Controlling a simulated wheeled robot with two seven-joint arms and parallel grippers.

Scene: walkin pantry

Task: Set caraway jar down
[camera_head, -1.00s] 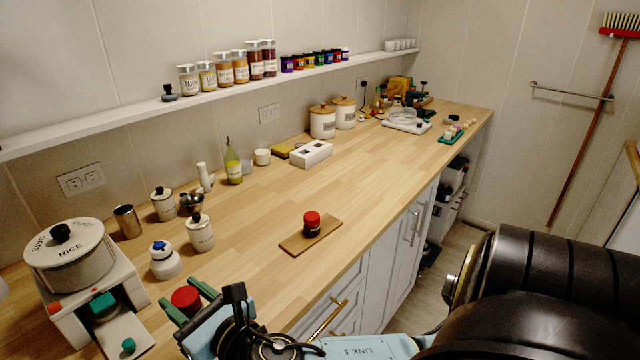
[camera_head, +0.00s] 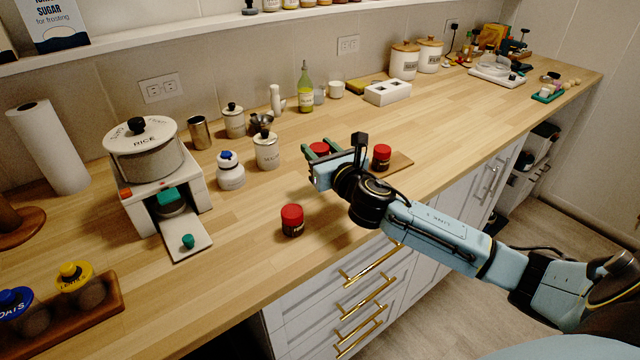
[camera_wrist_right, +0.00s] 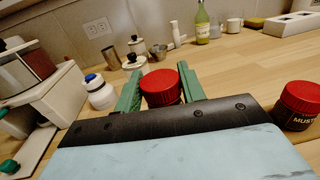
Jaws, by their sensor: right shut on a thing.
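My right gripper (camera_head: 319,149) is shut on a red-lidded jar (camera_head: 319,148), taken to be the caraway jar. In the right wrist view, the red lid (camera_wrist_right: 160,84) sits between the two green fingers; its label and base are hidden. A second red-lidded jar (camera_head: 381,157) stands upright on a small wooden board (camera_head: 402,162) just right of my gripper. Its label starts "MUST" in the right wrist view (camera_wrist_right: 298,104). The board's left part is hidden behind my gripper, so I cannot tell whether the held jar touches it. My left gripper is out of view.
A third red-lidded jar (camera_head: 292,221) stands near the counter's front edge, its label unreadable. White jars (camera_head: 266,152) and a rice dispenser (camera_head: 145,160) stand to the left. A white outlet-like block (camera_head: 388,93) lies behind. The counter right of the board is clear.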

